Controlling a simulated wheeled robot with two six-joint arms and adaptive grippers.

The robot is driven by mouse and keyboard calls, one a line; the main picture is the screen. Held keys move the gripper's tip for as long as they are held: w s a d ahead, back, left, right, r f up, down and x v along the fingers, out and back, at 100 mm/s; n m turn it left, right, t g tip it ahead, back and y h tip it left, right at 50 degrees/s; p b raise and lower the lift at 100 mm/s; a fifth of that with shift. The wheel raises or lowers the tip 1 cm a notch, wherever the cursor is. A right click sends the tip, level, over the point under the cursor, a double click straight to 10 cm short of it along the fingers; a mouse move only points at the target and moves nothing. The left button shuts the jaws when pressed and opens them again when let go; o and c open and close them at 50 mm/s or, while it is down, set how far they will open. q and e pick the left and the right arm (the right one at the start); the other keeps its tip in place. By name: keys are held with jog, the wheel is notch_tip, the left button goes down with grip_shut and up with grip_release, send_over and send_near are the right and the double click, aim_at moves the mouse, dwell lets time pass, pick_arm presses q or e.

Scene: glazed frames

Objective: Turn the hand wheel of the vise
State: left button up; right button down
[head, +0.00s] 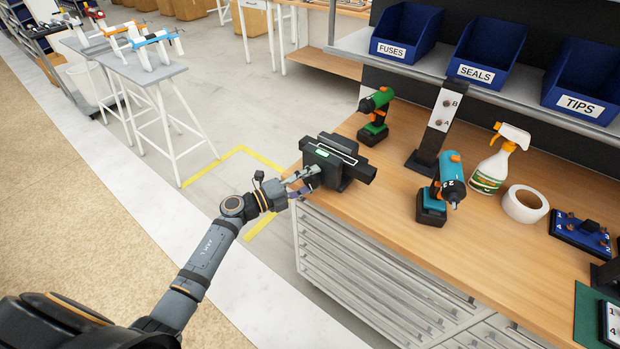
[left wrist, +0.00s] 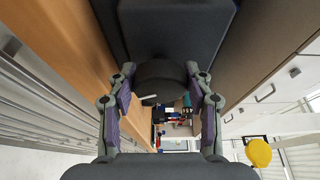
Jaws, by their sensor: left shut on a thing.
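The black vise (head: 346,150) stands at the left end of the wooden workbench, with a small green-lit label on its top. My left gripper (head: 302,183) reaches its near left side, where the hand wheel is mostly hidden by the fingers in the head view. In the left wrist view the dark round hand wheel (left wrist: 162,82) sits between the two fingers of my left gripper (left wrist: 162,88), which are shut on it. A small pale handle or pin (left wrist: 148,98) shows at the wheel's lower left. My right gripper is in neither view.
Blue bins line the shelf. Floor left of the bench is free.

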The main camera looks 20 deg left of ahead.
pick_arm(q)
jog(key=shift+f, duration=0.1)
jog(key=o, duration=1.2)
jog(key=shift+s+a, duration=0.1)
jog(key=v, duration=1.1)
jog(key=shift+s+a, duration=0.25)
jog(key=shift+a, duration=0.05)
